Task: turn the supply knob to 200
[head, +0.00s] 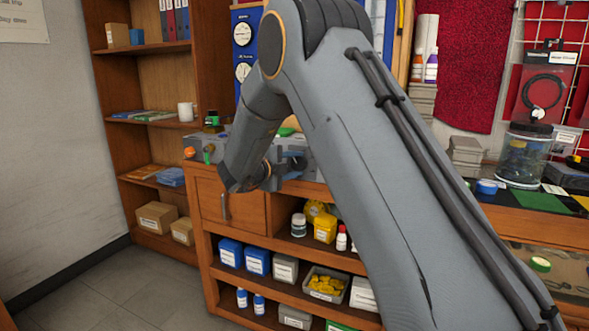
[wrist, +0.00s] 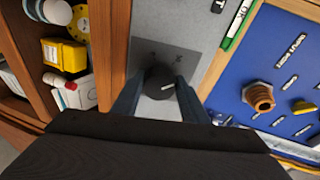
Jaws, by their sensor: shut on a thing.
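The supply knob (wrist: 160,82) is black and round with a short white pointer line, set on a grey panel (wrist: 165,30) in the wrist view. Its pointer slants toward the right of that picture. Faint marks show on the darker plate around it, too small to read. My gripper (wrist: 158,98) has one finger on each side of the knob and is shut on it. In the head view my gripper (head: 286,166) is at the front of the grey test box (head: 308,148) on the wooden bench. My arm hides the knob there.
A blue panel (wrist: 280,60) with a brass fitting (wrist: 258,97) and a yellow handle (wrist: 304,107) is at the right in the wrist view. Shelves with a yellow box (wrist: 64,54) are at the left. An orange knob (head: 190,152) sits left of my arm in the head view.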

